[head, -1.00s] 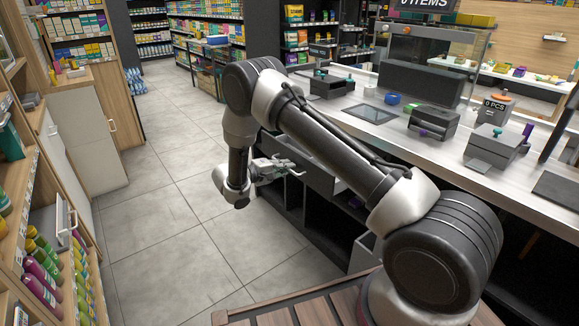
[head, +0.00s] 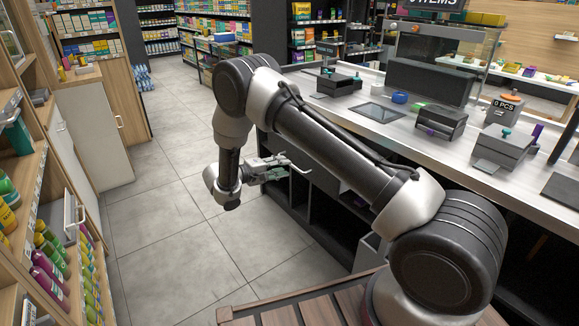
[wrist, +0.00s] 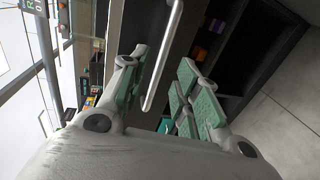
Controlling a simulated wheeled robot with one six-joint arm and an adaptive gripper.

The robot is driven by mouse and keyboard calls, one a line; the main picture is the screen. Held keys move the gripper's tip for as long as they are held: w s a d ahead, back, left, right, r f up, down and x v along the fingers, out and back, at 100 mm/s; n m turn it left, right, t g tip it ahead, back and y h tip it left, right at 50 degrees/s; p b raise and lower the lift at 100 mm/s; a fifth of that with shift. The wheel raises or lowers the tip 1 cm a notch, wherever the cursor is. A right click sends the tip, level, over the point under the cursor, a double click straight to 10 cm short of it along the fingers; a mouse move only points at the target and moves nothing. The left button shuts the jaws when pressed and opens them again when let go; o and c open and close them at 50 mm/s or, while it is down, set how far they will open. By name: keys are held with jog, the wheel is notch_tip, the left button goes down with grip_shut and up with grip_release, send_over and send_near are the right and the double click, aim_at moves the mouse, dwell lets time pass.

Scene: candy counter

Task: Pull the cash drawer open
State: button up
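The cash drawer's grey front (wrist: 150,25) shows in the wrist view, with a long pale bar handle (wrist: 163,55) in front of it. My gripper (wrist: 164,62) is open, with one finger on each side of the handle. The inner pads are teal, and I see gaps between the bar and both fingers. In the head view my gripper (head: 288,165) is at the end of my arm, close to the counter's aisle side. My arm hides much of the drawer there, so its full front does not show.
The counter (head: 345,105) carries several small machines and a dark scanner plate (head: 377,112). Dark open shelves (wrist: 245,50) lie beside the drawer. The tiled aisle floor (head: 170,230) is clear. Stocked shelves (head: 40,240) stand along the left.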

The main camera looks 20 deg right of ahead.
jog(key=v, duration=0.7)
jog(key=shift+f, duration=0.1)
jog(key=s+d+f+n+g+y, duration=0.15)
jog(key=s+d+n+g, duration=0.3)
jog(key=s, duration=0.55)
jog(key=s+d+r+m+t+y, duration=0.1)
jog(key=s+d+r+m+y, duration=0.3)
jog(key=s+r, duration=1)
jog(key=s+d+r+m+t+y, duration=0.2)
jog(key=s+d+r+m+y, duration=0.2)
jog(key=s+d+r+y, duration=0.5)
jog(key=s+d+r, duration=0.3)
jog(key=s+r, duration=0.3)
jog(key=r, duration=0.2)
jog(key=shift+d+r, duration=0.3)
jog(key=shift+r, duration=0.05)
